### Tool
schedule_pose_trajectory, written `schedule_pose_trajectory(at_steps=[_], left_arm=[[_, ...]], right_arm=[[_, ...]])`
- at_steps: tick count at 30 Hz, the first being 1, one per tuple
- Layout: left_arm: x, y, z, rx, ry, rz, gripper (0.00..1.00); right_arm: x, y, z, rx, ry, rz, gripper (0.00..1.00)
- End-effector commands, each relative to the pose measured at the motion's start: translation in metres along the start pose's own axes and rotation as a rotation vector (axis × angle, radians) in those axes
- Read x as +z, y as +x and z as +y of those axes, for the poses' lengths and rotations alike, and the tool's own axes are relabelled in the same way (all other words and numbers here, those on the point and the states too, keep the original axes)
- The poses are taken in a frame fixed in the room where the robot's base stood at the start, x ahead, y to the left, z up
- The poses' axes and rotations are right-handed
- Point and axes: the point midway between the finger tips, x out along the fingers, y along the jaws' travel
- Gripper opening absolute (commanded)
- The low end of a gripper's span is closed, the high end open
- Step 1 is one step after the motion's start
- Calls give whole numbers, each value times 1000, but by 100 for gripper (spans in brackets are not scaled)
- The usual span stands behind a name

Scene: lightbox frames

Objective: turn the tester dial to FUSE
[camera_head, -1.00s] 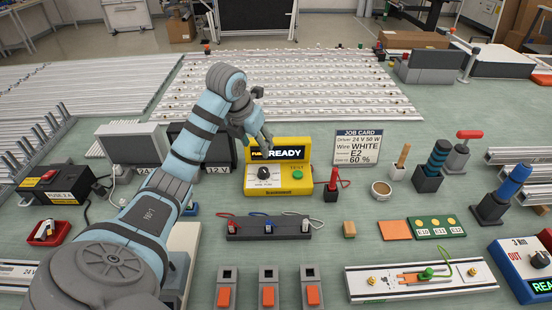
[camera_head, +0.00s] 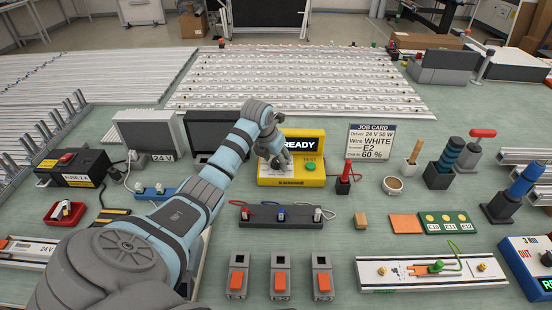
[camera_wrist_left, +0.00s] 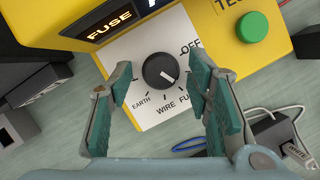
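The yellow tester (camera_head: 318,180) stands mid-bench with a lit READY display and a green TEST button (camera_wrist_left: 252,27). In the left wrist view its round black dial (camera_wrist_left: 160,71) sits on a white plate marked OFF, FU (rest hidden), WIRE and EARTH. The dial's white pointer mark slants to the lower right, toward the FU label. An orange FUSE readout (camera_wrist_left: 110,26) is lit above. My left gripper (camera_head: 278,163) is at the dial; in the wrist view its fingers (camera_wrist_left: 163,80) are open, one on each side, apart from the dial. The right gripper is out of view.
The job card (camera_head: 370,141) stands right of the tester. A red probe (camera_head: 344,170) stands at its right front. A dark terminal block (camera_head: 281,214) with coloured leads lies in front. A dark monitor-like box (camera_head: 215,140) is behind my left arm.

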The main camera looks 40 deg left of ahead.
Motion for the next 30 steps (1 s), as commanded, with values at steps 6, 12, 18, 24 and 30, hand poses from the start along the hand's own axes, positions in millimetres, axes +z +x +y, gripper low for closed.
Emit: schedule_pose_trajectory(at_steps=[6, 12, 18, 24, 30], left_arm=[[0, 0, -1, -1, 1, 0, 8], [0, 0, 0, -27, 62, 1, 0], [1, 0, 0, -53, 127, -1, 0], [1, 0, 0, -52, 126, -1, 39], [1, 0, 0, -53, 126, -1, 46]], right_arm=[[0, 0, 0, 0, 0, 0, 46], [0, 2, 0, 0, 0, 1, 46], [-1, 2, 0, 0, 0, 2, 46], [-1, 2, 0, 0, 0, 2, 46], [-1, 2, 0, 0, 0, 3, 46]])
